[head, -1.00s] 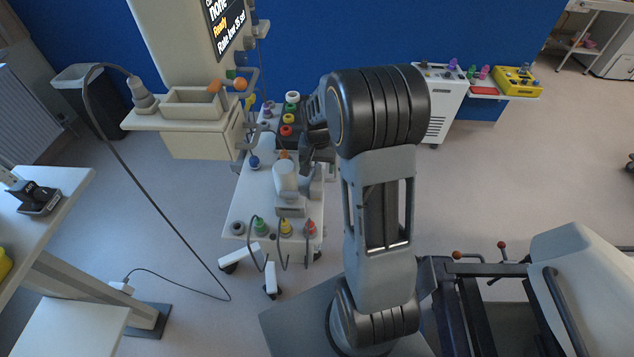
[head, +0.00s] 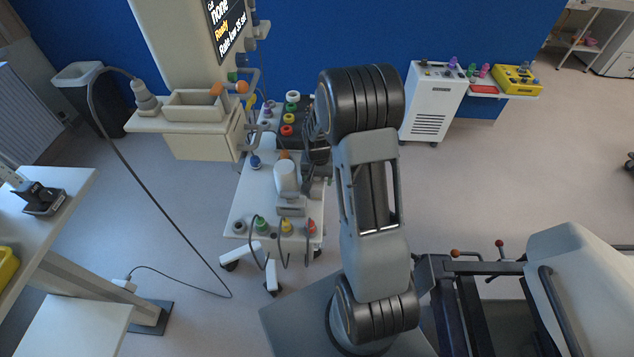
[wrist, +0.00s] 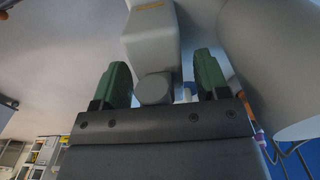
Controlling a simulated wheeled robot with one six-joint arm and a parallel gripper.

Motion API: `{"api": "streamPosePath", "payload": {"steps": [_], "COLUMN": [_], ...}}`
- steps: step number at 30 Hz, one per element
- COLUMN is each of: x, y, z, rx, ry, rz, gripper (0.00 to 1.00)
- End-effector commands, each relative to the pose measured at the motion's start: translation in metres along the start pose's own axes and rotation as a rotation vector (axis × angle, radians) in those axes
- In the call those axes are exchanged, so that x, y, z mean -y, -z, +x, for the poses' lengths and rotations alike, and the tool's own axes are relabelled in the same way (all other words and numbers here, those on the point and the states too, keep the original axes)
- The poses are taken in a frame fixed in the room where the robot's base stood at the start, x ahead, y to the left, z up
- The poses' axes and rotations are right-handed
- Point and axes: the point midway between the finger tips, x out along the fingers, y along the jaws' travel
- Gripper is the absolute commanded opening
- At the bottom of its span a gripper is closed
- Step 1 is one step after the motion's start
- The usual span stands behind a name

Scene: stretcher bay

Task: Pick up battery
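I cannot pick out a battery for certain in either view. My gripper shows in the wrist view (wrist: 161,78) with its two green fingers wide apart. A pale, blocky body with a grey rounded end (wrist: 153,88) shows between and beyond the fingers; I cannot tell whether it touches them. In the head view my gripper is mostly hidden behind my arm, over the right side of the white trolley (head: 247,205). A white device (head: 287,180) stands on that trolley, close to the left of my gripper.
A beige column with a shelf and open tray (head: 194,106) stands behind the trolley. A dark device (head: 43,200) sits on the left table. A white cabinet (head: 431,102) and yellow case (head: 517,79) are at the back right. A stretcher (head: 570,275) is at right. A cable loops across the left floor.

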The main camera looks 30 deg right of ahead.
Motion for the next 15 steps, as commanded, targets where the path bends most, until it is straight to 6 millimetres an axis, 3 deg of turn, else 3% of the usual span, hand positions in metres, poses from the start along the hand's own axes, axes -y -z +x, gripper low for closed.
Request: {"api": "streamPosePath", "payload": {"steps": [2,15], "x": [0.0,0.0001], "y": [0.0,0.0], "z": [-0.0002,-0.0003], "rx": [0.0,0.0], "ry": [0.0,0.0], "rz": [0.0,0.0], "gripper": [0.6,0.18]}}
